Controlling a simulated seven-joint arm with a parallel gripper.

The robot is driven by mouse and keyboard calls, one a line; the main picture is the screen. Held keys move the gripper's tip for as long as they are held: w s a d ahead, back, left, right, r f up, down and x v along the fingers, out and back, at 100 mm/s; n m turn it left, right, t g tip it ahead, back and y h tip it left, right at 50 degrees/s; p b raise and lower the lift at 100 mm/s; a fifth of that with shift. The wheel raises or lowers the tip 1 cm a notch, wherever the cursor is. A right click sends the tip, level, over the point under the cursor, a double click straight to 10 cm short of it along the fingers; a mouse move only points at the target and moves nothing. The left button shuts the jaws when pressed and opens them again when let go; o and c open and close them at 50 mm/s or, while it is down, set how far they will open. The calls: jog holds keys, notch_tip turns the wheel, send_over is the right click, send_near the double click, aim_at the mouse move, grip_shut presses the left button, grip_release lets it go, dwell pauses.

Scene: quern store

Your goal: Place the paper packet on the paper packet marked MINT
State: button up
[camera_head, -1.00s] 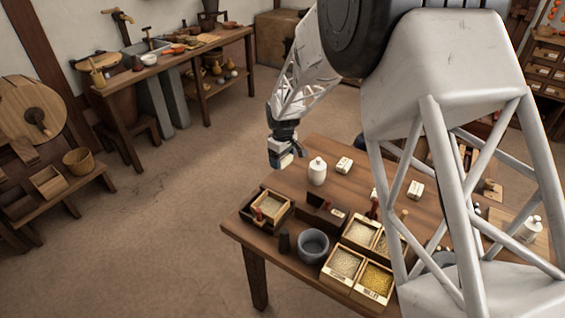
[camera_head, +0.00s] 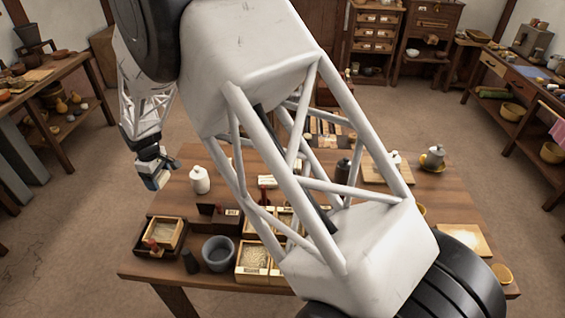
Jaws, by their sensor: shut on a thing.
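My gripper (camera_head: 157,182) is at the left, in the air by the table's left edge. It is shut on a small pale object, likely the paper packet (camera_head: 152,185), blurred and partly covered by the fingers. Other packets may be hidden by my arm.
A white lidded jar (camera_head: 200,180) stands between my gripper and that packet. A dark tray (camera_head: 140,238), a grey bowl (camera_head: 218,254) and a grain box (camera_head: 250,276) stand at the front of the wooden table (camera_head: 455,190). My arm covers much of its middle.

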aim_at(159, 175)
notch_tip(159, 175, up, 8)
jog(key=shift+w+d+f, duration=0.1)
jog(key=shift+d+f, duration=0.05)
jog(key=shift+f, duration=0.05)
jog(key=w+d, duration=0.7)
jog(key=d, duration=0.8)
jog(key=w+d+n, duration=0.1)
jog(key=w+d, duration=0.7)
jog(key=d, duration=0.6)
jog(key=w+d, duration=0.7)
jog(key=d, duration=0.8)
jog(key=shift+s+a+f, duration=0.1)
jog(key=shift+a+f, duration=0.05)
jog(key=shift+f, duration=2.55)
jog(key=shift+f, duration=0.1)
jog(key=shift+f, duration=3)
